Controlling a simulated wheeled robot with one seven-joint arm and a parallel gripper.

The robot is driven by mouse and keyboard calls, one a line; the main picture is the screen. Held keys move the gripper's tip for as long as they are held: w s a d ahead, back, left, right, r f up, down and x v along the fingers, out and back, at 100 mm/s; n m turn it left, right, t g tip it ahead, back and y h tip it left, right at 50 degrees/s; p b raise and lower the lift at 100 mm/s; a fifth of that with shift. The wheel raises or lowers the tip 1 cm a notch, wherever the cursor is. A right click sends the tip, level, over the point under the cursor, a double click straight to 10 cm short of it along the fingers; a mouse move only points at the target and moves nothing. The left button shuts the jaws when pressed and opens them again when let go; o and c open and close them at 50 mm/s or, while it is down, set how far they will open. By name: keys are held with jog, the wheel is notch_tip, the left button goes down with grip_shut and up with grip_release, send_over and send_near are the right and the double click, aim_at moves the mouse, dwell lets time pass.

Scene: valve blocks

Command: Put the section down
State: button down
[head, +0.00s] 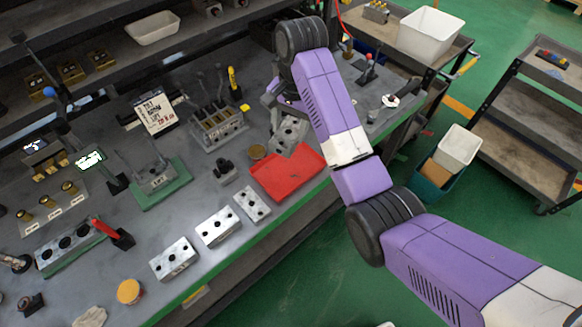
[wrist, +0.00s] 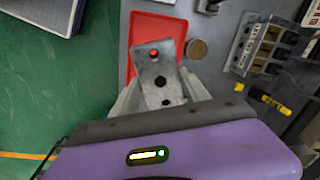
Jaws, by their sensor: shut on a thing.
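My gripper (wrist: 163,92) is shut on a grey metal section (wrist: 155,62) with a row of holes; red shows through the hole at its far end. The fingers hold it on both sides. The held section also shows in the head view (head: 289,128), below the end of my arm. In the wrist view its far end overlaps the red tray (wrist: 141,28). In the head view the tray (head: 287,174) lies flat on the bench, just in front of the section. I cannot tell whether the section touches anything beneath it.
Three similar blocks (head: 252,204) (head: 218,227) (head: 173,259) lie in a row along the bench's front edge. A brass disc (head: 257,152) lies beside the tray.

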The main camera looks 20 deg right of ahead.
notch_tip(320, 180, down, 14)
jog(key=shift+a+r, duration=0.1)
dwell(0.5)
jog(key=shift+f, duration=0.2)
jog(key=c, duration=0.6)
grip_release()
jog(key=shift+o, duration=0.2)
jog(key=shift+r, duration=0.1)
jog(key=r, duration=0.8)
jog(key=s+r, duration=0.1)
jog(key=r, duration=0.3)
jog(key=shift+d, duration=0.4)
jog(key=shift+w, duration=0.1)
